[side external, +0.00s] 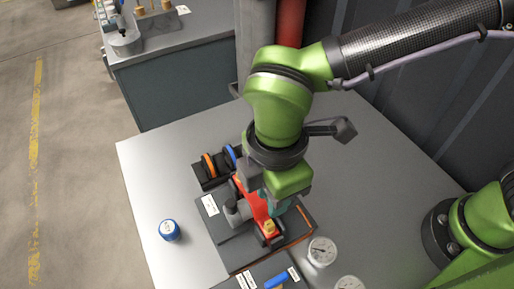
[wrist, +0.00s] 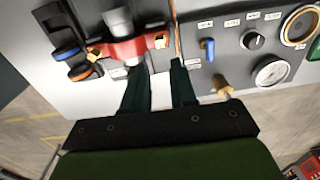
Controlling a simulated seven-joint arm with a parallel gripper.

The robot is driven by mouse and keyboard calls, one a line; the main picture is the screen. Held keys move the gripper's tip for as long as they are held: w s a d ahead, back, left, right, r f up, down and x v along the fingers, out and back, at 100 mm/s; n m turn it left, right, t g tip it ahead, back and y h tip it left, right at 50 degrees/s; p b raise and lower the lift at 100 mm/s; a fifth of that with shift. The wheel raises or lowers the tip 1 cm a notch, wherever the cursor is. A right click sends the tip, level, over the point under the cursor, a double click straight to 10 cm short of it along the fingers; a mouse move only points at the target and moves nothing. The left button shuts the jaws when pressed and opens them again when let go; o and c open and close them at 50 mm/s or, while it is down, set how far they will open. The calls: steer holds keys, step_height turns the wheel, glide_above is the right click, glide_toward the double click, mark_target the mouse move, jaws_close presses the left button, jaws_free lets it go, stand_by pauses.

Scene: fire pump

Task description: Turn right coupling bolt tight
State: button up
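The red coupling (wrist: 128,49) sits around a grey pipe (wrist: 118,20) on a dark plate, with a brass bolt at each end. The right bolt (wrist: 160,41) lies just beyond my fingertips, roughly in line with the gap between them. The left bolt (wrist: 95,54) is beside the blue and orange discs. In the side view the right bolt (side external: 269,228) shows at the coupling's (side external: 256,206) near end. My gripper (wrist: 160,65) is open, its two dark green fingers apart with nothing between them. In the side view my wrist partly covers the coupling and fingers.
A rack with orange and blue discs (side external: 209,164) stands behind the coupling. A blue-capped item (side external: 169,230) is on the table at left. A panel with a blue lever (wrist: 208,48), knob (wrist: 253,39) and gauges (wrist: 271,71) is close at right. The left tabletop is mostly clear.

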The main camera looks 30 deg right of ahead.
mark_target(269, 224)
step_height(269, 224, down, 9)
steer(key=shift+f, duration=0.1)
stand_by(0.3)
jaws_close()
